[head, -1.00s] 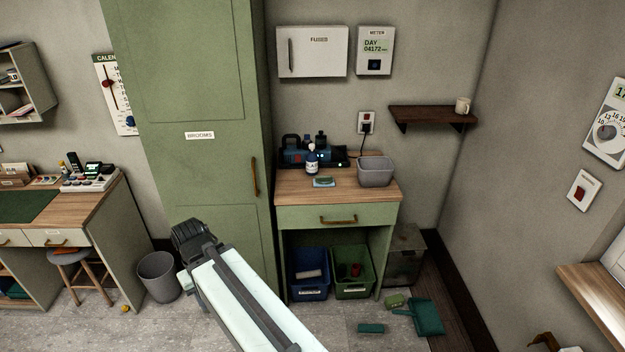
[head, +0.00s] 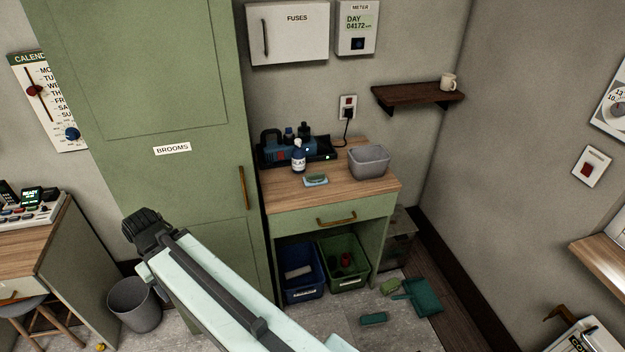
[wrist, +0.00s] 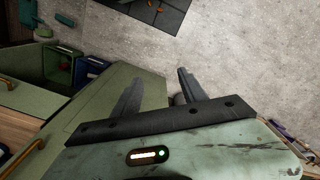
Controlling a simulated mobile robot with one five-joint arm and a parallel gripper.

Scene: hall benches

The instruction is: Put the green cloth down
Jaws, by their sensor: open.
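My gripper (wrist: 160,76) shows in the wrist view with its two dark fingers apart and nothing between them. The grey floor and a green cabinet side lie beyond the fingers. I cannot identify a green cloth for sure. A small green item (head: 390,286) lies on the floor beside a teal dustpan (head: 422,299), and a teal brush-like piece (head: 373,319) lies nearby. Another small green item (head: 316,178) rests on a pale base on the bench top (head: 285,187).
A tall green brooms cabinet (head: 150,100) stands left of the bench. A grey bin (head: 369,163) and bottles stand on the bench. Blue (head: 302,291) and green (head: 345,281) crates sit under it. A wastebasket (head: 134,305) stands on the floor left of the cabinet.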

